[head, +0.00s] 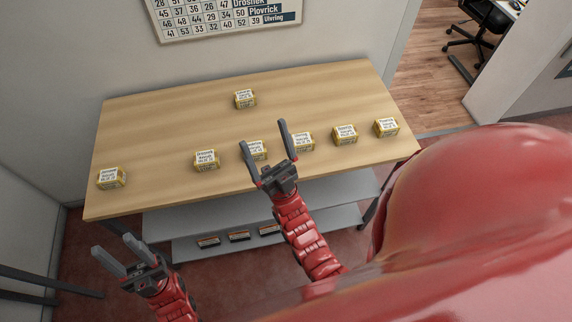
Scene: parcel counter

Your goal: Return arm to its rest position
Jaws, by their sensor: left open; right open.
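My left gripper (114,246) is open and empty, low at the left of the head view, in front of and below the table's front edge. My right gripper (264,134) is open, with its fingers spread over the middle front of the wooden table (160,120). A small yellow and white labelled parcel (254,151) shows between its fingers, partly hidden by them. I cannot tell whether the fingers touch it. Another parcel (302,142) sits just right of the right finger.
Several similar parcels sit along the table's front, from the left end (111,179) to the right end (386,128). One parcel (245,99) sits farther back. A grey shelf (160,224) with dark items is below. A wall chart (220,15) hangs behind.

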